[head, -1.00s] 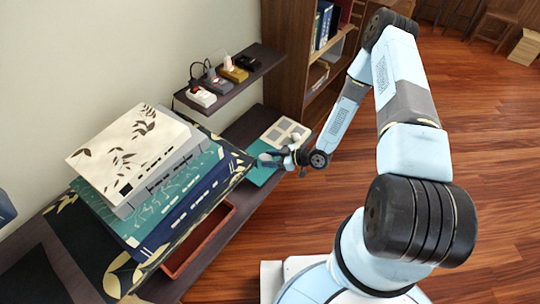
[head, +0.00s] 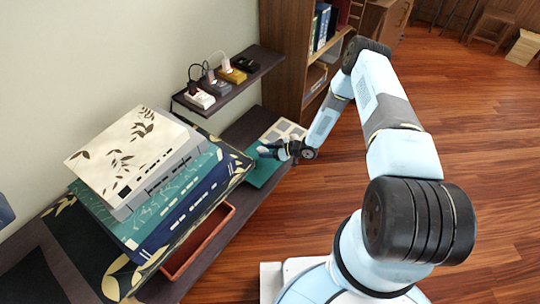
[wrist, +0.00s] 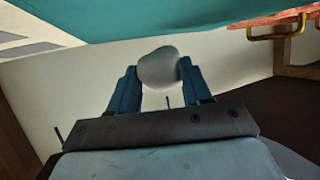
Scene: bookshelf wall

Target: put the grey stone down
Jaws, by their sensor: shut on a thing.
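My gripper (wrist: 158,75) is shut on the grey stone (wrist: 160,68), a smooth, rounded, pale stone held between the two blue fingertips in the wrist view. In the head view my gripper (head: 268,151) reaches in from the right over the teal mat (head: 262,174) on the dark lower shelf. The stone is only a small pale spot at the fingertips there. The teal surface also spans the top of the wrist view (wrist: 200,20). I cannot tell how far the stone is from the mat.
A stack of large boxes and books (head: 150,170) fills the shelf on the left, beside a reddish-brown tray (head: 200,243). A small shelf (head: 240,82) with plugs and sockets overhangs behind. A light panel with grey squares (head: 284,131) adjoins the mat. A bookcase (head: 290,50) stands beyond.

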